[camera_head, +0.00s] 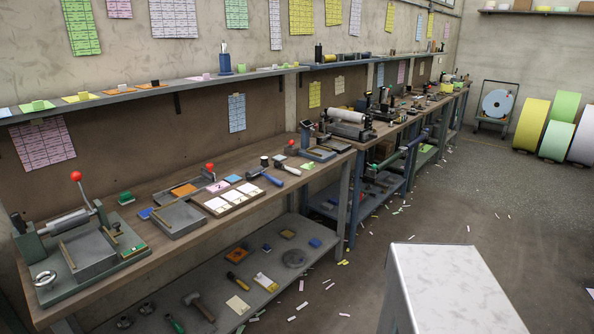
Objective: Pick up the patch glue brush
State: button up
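I cannot tell for certain which object is the patch glue brush. On the near wooden workbench (140,236), a tool with a blue handle (268,178) lies beside a dark round-ended piece, and another small handled tool (289,168) lies to its right. On the lower shelf, a tool with a yellow and black handle (237,281) lies near a hammer (199,306). A blue cup (225,64) on the wall shelf holds upright thin items, too small to identify. My gripper is not in view.
A press with a red-knobbed lever (77,176) stands at the bench's left end. Grey trays (178,219) and a board with white cards (235,196) lie along it. More benches continue back right. The floor (440,210) is open, with scattered paper strips. Large coloured rolls (531,124) stand far right.

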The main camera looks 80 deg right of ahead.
aim_at(277, 165)
jog(key=u, duration=0.1)
jog(key=k, duration=0.95)
jog(key=z, duration=1.8)
jog(key=i, duration=1)
jog(key=z, duration=0.1)
jog(key=k, duration=0.2)
